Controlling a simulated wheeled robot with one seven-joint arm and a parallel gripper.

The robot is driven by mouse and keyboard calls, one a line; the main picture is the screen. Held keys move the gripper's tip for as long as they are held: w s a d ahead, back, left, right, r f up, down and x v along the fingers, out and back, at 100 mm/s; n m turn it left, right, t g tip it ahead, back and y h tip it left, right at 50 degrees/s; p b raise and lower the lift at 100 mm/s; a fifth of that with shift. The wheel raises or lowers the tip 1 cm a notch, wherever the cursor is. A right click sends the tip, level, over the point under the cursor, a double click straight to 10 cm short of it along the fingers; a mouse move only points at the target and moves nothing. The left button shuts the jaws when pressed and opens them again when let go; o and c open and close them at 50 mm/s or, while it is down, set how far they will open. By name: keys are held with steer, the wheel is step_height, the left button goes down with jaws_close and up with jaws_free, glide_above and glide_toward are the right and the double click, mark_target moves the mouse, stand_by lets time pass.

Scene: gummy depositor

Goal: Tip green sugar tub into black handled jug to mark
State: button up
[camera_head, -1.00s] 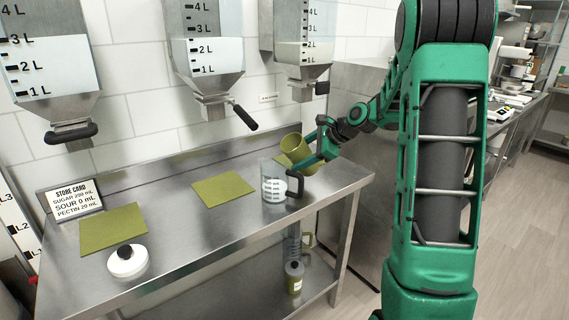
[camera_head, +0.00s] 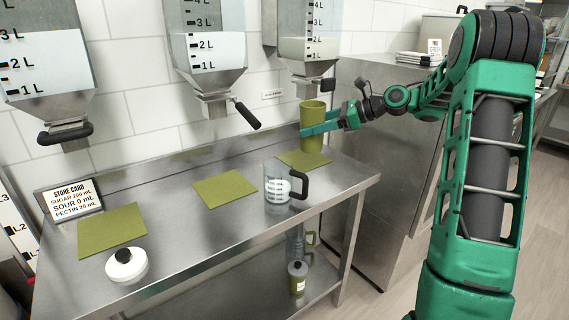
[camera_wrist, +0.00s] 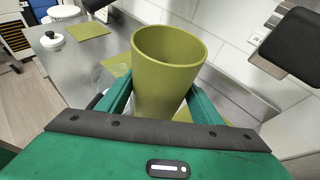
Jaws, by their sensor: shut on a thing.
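The green sugar tub (camera_head: 313,120) is upright over the right-hand green mat (camera_head: 306,160), below the right dispenser; I cannot tell whether it touches the mat. My gripper (camera_head: 318,128) is shut on the tub, coming from the right. In the wrist view the tub (camera_wrist: 165,75) stands between my gripper's fingers (camera_wrist: 158,100), and its inside looks empty as far as I can see. The clear jug with a black handle (camera_head: 277,183) stands upright on the steel table, in front and to the left of the tub. White marks show on its wall; its fill level is unclear.
Dispensers (camera_head: 205,52) with black levers hang above the table (camera_head: 185,235). A store card (camera_head: 74,198) reads sugar 200 mL, sour 0 mL, pectin 20 mL. A white lidded pot (camera_head: 127,265) sits at the front left. Two more green mats (camera_head: 226,188) lie left of the jug.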

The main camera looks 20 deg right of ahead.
steer(key=shift+a+r, duration=0.15)
steer(key=shift+r, duration=0.2)
steer(key=shift+d, duration=0.2)
steer(key=shift+r, duration=2.45)
steer(key=s, duration=0.8)
steer(key=shift+a, duration=0.15)
steer(key=shift+s, duration=0.1)
